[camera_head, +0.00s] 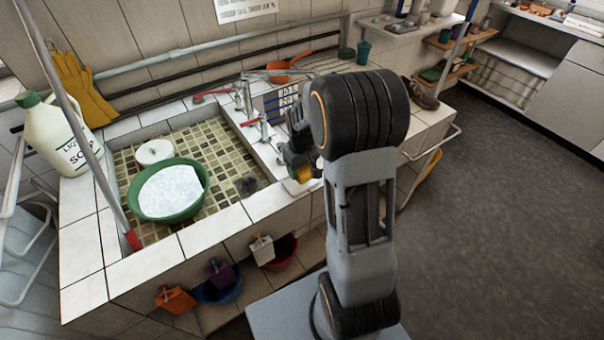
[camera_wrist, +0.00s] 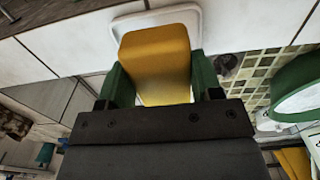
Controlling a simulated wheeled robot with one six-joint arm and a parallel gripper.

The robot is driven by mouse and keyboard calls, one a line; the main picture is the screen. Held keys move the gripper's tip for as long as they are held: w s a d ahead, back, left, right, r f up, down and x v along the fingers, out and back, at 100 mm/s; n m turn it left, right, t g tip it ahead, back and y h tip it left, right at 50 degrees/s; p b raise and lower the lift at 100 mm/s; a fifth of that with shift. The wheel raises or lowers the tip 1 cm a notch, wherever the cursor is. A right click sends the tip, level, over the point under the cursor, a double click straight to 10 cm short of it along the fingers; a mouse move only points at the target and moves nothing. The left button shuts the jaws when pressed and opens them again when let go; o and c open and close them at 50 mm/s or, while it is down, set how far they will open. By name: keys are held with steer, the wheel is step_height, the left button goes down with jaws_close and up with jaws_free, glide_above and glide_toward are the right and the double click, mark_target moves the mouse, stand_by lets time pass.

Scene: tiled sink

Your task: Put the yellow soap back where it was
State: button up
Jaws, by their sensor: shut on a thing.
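The yellow soap (camera_wrist: 155,60) is a block held between the two green fingers of my gripper (camera_wrist: 155,82) in the wrist view. A white dish or tray (camera_wrist: 165,17) with a raised rim lies just beyond and around the soap's far end. I cannot tell whether the soap touches it. In the head view my gripper (camera_head: 300,168) is low over the tiled ledge right of the sink, with the soap (camera_head: 303,174) showing as a small yellow patch. The dish (camera_head: 300,186) shows as a pale edge below it, and my arm hides part of this area.
The mosaic-tiled sink (camera_head: 220,150) holds a green basin (camera_head: 168,216) of white suds and a white round object (camera_head: 153,152). Taps with red handles (camera_head: 250,122) stand close left of my gripper. A soap jug (camera_head: 60,135) stands at the far left.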

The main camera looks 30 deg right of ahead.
mark_target(302, 174)
steer(key=shift+w+d+f, duration=0.2)
steer(key=shift+f, duration=1.65)
steer(key=shift+f, duration=0.3)
steer(key=o, duration=1)
steer(key=shift+r, duration=0.1)
